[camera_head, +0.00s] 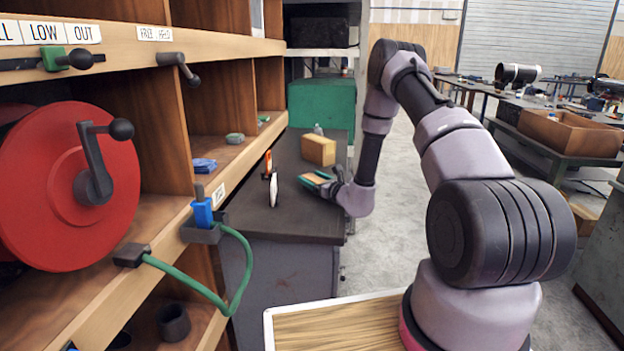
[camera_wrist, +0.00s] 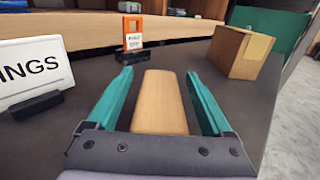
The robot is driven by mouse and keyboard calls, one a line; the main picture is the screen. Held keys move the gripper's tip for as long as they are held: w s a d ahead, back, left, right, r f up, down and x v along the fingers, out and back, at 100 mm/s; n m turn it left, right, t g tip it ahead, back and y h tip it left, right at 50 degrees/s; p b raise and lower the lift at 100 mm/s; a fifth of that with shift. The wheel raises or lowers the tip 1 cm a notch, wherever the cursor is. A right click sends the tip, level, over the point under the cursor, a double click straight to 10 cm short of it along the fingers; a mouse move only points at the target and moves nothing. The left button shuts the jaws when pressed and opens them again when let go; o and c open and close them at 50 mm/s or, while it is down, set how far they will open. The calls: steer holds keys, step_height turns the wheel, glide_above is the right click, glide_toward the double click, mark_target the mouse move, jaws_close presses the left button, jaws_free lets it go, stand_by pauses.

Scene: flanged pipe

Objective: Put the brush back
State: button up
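A wooden piece (camera_wrist: 160,103), seemingly the back or handle of the brush, lies between the fingers of my gripper (camera_wrist: 160,71) in the wrist view. The teal fingers are spread, with a dark gap on each side of the wood, and neither visibly touches it. No bristles show, and the near end of the wood is hidden behind my gripper's body. In the head view my gripper (camera_head: 315,180) is low over the dark bench top (camera_head: 300,226), right of the small signs.
A cardboard box (camera_head: 318,150) stands beyond my gripper. A white sign (camera_head: 273,190) and an orange tag (camera_head: 268,164) stand on the bench to the left. Wooden shelves (camera_head: 225,92) with a red reel (camera_head: 68,186) line the left. A green bin (camera_head: 320,103) is behind.

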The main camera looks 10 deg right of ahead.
steer(key=shift+s+d+r, duration=0.1)
steer(key=v, duration=1.1)
steer(key=shift+s, duration=0.15)
steer(key=s+a+r+n+g+y, duration=0.2)
steer(key=a+r+n+g+y, duration=0.15)
steer(key=r, duration=0.45)
steer(key=s+a+r+n+g+y, duration=0.25)
steer(key=a+r+n+y, duration=0.2)
steer(key=r, duration=0.25)
steer(key=s+a+r+n+g, duration=0.5)
steer(key=s+r+n+g, duration=0.25)
steer(key=s+n, duration=0.2)
steer(key=s+d+r+n+g+h, duration=0.1)
steer(key=s+r+n+h, duration=0.15)
steer(key=s, duration=0.35)
steer(key=s+d+r+n+g+h, duration=0.1)
steer(key=s+r+n+h, duration=0.15)
steer(key=s+h, duration=0.2)
steer(key=s+d+r+n+t+h, duration=0.2)
steer(key=s+d+r+t+h, duration=0.1)
steer(key=d, duration=0.3)
steer(key=s+d+r+n+t+h, duration=0.2)
steer(key=s+d+r+t+h, duration=0.1)
steer(key=d+r+h, duration=0.1)
steer(key=shift+s+d+r+t, duration=0.2)
steer(key=shift+d+t, duration=0.15)
steer(key=shift+d, duration=0.55)
